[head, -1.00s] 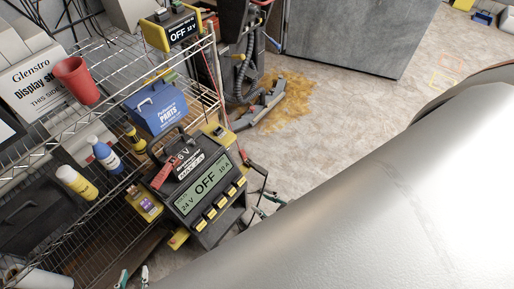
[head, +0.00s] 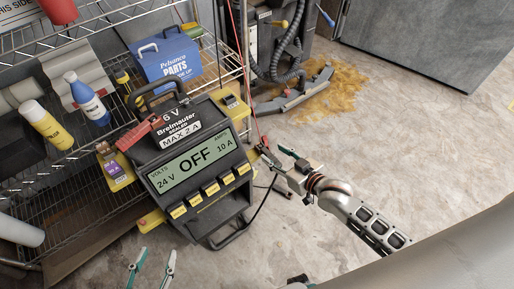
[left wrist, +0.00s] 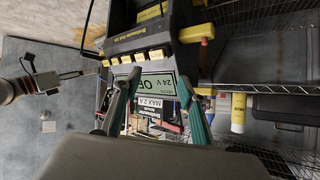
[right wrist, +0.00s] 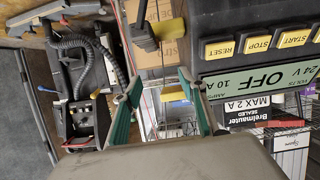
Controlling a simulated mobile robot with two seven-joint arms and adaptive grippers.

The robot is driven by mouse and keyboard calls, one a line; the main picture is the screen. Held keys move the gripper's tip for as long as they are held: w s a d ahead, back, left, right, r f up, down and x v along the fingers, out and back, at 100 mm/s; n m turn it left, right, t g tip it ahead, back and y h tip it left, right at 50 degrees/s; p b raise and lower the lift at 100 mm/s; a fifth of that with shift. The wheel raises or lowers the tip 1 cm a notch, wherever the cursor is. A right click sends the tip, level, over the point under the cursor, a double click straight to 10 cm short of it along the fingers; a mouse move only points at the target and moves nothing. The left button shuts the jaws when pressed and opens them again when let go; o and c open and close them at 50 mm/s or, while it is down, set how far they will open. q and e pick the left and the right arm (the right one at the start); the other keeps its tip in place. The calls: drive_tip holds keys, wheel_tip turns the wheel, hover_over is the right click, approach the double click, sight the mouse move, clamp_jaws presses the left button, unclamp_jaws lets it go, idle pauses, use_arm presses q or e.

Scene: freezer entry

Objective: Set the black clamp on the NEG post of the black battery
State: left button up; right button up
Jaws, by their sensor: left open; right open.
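The black battery (head: 160,118) carries a "6 V Breimauter SEALED MAX 2 A" label and stands just behind the charger's OFF display; its label also shows in the right wrist view (right wrist: 262,113). A red clamp-like piece (head: 135,131) lies at its left end. I cannot make out the NEG post. A dark clamp-like piece with red (head: 266,152) is at the charger's right side, close to my right gripper (head: 293,170); I cannot tell if it is the black clamp. My right gripper is open. My left gripper (head: 152,268) is open in front of the charger, apart from it.
The charger (head: 197,175) reads OFF, 24 V, 10 A. A wire shelf (head: 80,205) on the left holds bottles, a blue parts box (head: 163,60) and a red cup (head: 59,10). A black cable loops at the charger's right.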

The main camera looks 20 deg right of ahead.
sight(264, 149)
drive_tip(key=f, duration=0.2)
drive_tip(key=f+b, duration=0.1)
drive_tip(key=f, duration=0.1)
drive_tip(key=shift+w+d, duration=0.15)
drive_tip(key=shift+w, duration=0.15)
drive_tip(key=shift+r+b+x, duration=0.2)
drive_tip(key=shift+b+x, duration=0.15)
drive_tip(key=shift+x, duration=0.7)
drive_tip(key=b+x, duration=0.1)
drive_tip(key=x, duration=0.1)
drive_tip(key=b+x, duration=0.1)
drive_tip(key=x, duration=0.2)
drive_tip(key=shift+w+d+f, duration=0.15)
drive_tip(key=shift+f, duration=0.15)
use_arm(q)
drive_tip(key=d, duration=0.3)
drive_tip(key=shift+f+n+h, duration=0.25)
drive_tip(key=shift+n+h, duration=0.15)
use_arm(e)
drive_tip(key=shift+w+r, duration=0.15)
drive_tip(key=shift+w, duration=0.25)
clamp_jaws()
